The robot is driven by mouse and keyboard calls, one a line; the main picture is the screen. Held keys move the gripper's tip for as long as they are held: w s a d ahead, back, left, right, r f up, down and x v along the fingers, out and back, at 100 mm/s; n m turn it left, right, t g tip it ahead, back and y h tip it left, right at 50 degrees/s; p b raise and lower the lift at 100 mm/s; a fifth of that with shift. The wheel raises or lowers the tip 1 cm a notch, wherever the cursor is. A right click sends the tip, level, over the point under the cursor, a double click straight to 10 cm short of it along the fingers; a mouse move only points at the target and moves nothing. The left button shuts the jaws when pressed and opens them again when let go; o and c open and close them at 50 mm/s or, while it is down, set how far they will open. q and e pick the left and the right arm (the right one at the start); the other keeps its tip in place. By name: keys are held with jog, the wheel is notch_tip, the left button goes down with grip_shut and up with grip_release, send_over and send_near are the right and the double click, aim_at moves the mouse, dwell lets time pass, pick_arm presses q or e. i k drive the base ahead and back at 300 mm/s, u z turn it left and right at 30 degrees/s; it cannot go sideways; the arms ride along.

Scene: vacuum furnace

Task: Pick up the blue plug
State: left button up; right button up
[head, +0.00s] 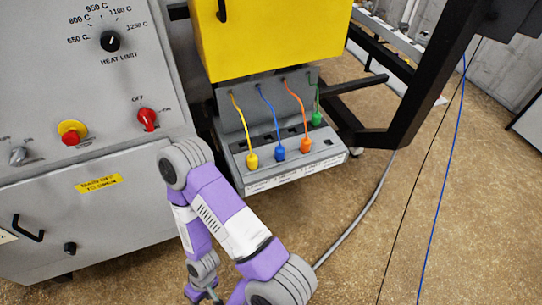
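The blue plug (279,153) stands on the sloped grey panel (331,159) below the yellow box, between the yellow plug (252,160) and the orange plug (305,145). Its blue cord (268,106) runs up to the panel's back plate. A purple and white arm of mine, which looks like the left one, rises from the bottom edge and bends at upper left. Its gripper (203,295) is low at the bottom edge, well below and left of the blue plug, and partly cut off. Its finger opening is unclear. My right gripper is not in view.
A green plug (317,118) stands at the panel's right end. The grey furnace cabinet (120,160) with knobs fills the left. A black frame (400,125) stands to the right of the panel. A grey cable (365,208) crosses the open brown floor.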

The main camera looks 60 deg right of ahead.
aim_at(279, 151)
jog(key=k, duration=0.55)
jog(key=z, duration=0.8)
